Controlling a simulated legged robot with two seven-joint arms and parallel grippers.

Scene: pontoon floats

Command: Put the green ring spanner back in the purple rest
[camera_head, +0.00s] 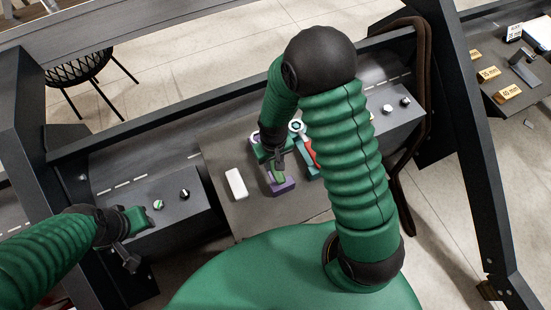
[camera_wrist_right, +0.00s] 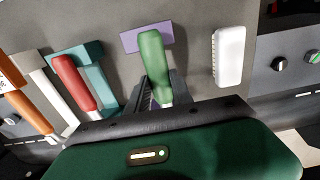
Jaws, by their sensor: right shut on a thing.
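The green ring spanner (camera_wrist_right: 152,55) has its handle lying over the purple rest (camera_wrist_right: 128,41) in the right wrist view. In the head view its green handle (camera_head: 278,172) shows just above the near purple block of the rest (camera_head: 284,188). My right gripper (camera_head: 272,152) is shut on the spanner; its dark fingers (camera_wrist_right: 158,93) are at the shaft below the handle. I cannot tell whether the spanner touches the rest. My left gripper (camera_head: 128,258) hangs at the lower left, away from the rest; its jaws are unclear.
A red-handled tool (camera_wrist_right: 72,82) lies by a teal rest (camera_wrist_right: 98,78), left of the purple rest in the wrist view. An orange-handled tool (camera_wrist_right: 28,108) lies farther left. A white block (camera_wrist_right: 229,55) stands right. Knobs (camera_head: 159,205) sit on a side panel. Grey board surrounds the rests.

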